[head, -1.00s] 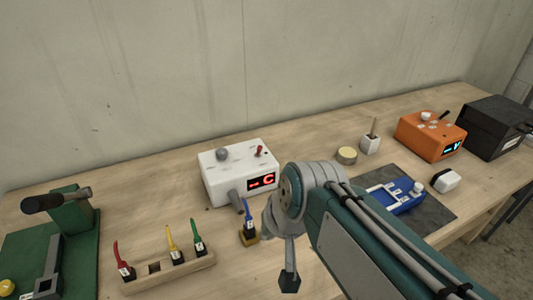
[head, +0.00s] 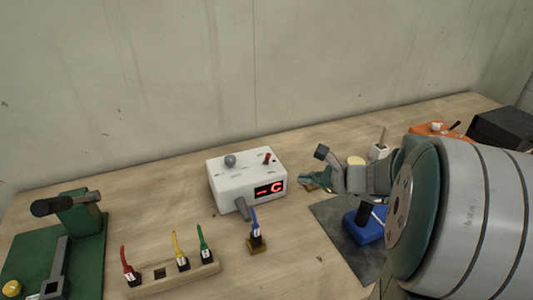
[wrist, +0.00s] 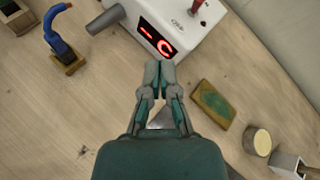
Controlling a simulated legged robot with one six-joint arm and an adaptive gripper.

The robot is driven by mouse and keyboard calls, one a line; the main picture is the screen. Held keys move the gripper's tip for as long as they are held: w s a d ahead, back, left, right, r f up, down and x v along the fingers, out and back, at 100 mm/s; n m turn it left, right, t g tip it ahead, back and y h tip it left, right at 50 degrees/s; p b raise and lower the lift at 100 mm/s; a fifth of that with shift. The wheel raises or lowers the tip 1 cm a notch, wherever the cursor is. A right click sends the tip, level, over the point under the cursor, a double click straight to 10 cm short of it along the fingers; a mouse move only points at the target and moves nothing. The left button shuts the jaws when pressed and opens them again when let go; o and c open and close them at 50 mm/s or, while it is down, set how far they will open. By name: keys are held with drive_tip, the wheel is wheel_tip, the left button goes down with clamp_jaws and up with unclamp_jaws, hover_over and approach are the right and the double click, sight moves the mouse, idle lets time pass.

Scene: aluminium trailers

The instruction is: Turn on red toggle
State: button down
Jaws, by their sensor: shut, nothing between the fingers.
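The red toggle (head: 267,158) stands on the top of a white box (head: 222,180), near its back right corner. The box has a red lit display (head: 270,190) on its front and a grey knob (head: 230,160) on top. In the wrist view the toggle (wrist: 197,6) is at the top edge, partly cut off. My gripper (wrist: 160,68) is shut and empty, its fingertips below the display in that picture and apart from the toggle. In the head view my gripper is to the right of the box, its fingers small and hard to make out.
A blue-handled tool stands in a small holder (head: 255,247) before the box. A rack (head: 205,272) with red, yellow and green tools is front left, beside a green machine (head: 85,235). A blue device (head: 362,228) lies on a dark mat (head: 335,225). A round tin (wrist: 259,142) is right.

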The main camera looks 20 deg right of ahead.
drive_tip(key=d+m, duration=0.1)
drive_tip(key=d+m+t, duration=0.1)
drive_tip(key=d, duration=0.2)
drive_tip(key=shift+w+d+f+m+t+h, duration=0.1)
drive_tip(key=shift+w+f+m+t+h, duration=0.2)
drive_tip(key=shift+w+m+h, duration=0.1)
approach(277, 170)
drive_tip(key=x, duration=0.5)
drive_tip(key=shift+w+d+r, duration=0.15)
drive_tip(key=shift+w+d, duration=0.05)
drive_tip(key=shift+w, duration=0.1)
drive_tip(key=w+a, duration=0.1)
drive_tip(key=w+a+r, duration=0.1)
drive_tip(key=shift+w, duration=0.4)
drive_tip(key=shift+w+a+r, duration=0.15)
drive_tip(key=shift+w+a, duration=0.1)
drive_tip(key=shift+w, duration=0.1)
